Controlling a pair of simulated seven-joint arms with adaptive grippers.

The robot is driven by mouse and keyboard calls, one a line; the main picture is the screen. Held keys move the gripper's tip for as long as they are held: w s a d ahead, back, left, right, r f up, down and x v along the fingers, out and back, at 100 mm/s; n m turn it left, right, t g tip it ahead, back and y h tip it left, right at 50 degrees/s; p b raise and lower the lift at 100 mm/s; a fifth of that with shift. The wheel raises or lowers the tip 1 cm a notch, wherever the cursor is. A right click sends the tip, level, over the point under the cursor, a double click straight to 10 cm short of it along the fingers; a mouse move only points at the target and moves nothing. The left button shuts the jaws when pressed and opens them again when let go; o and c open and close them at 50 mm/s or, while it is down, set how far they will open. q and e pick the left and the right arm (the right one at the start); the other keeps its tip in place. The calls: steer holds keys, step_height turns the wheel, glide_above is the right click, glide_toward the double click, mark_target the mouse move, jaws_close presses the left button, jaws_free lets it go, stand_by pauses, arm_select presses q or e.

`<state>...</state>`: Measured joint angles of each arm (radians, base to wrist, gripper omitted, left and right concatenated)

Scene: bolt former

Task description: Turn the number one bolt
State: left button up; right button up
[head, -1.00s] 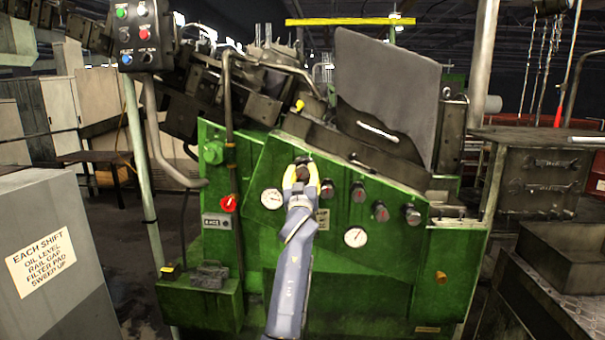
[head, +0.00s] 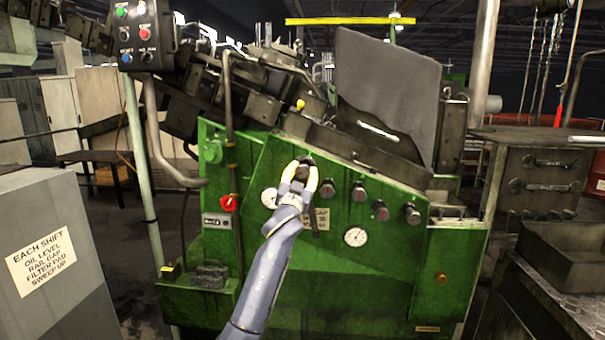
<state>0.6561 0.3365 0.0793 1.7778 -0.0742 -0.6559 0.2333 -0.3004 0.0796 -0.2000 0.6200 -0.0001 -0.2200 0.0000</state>
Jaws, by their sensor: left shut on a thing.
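A slanting row of dark round bolt heads runs across the green machine front (head: 350,262). The other bolts, one just right of the gripper (head: 327,188), then others (head: 358,191), (head: 381,210) and (head: 411,214), stand free down to the right. My right gripper is not in view.
A white gauge (head: 269,198) is partly hidden left of my wrist, and another gauge (head: 355,236) sits lower right. A red knob (head: 228,203) is to the left. A grey cabinet (head: 60,255) stands at the front left. A control box (head: 145,35) hangs at upper left.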

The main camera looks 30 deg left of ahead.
arm_select(q)
steer(key=shift+r, duration=0.25)
steer(key=o, duration=1)
steer(key=shift+d, duration=0.1)
steer(key=shift+o, duration=1.4)
steer(key=shift+f, duration=0.1)
steer(key=shift+s+d+f, duration=0.1)
steer(key=shift+s+f, duration=0.15)
steer(key=shift+s, duration=0.1)
steer(key=v, duration=1.1)
steer(key=shift+s, duration=0.15)
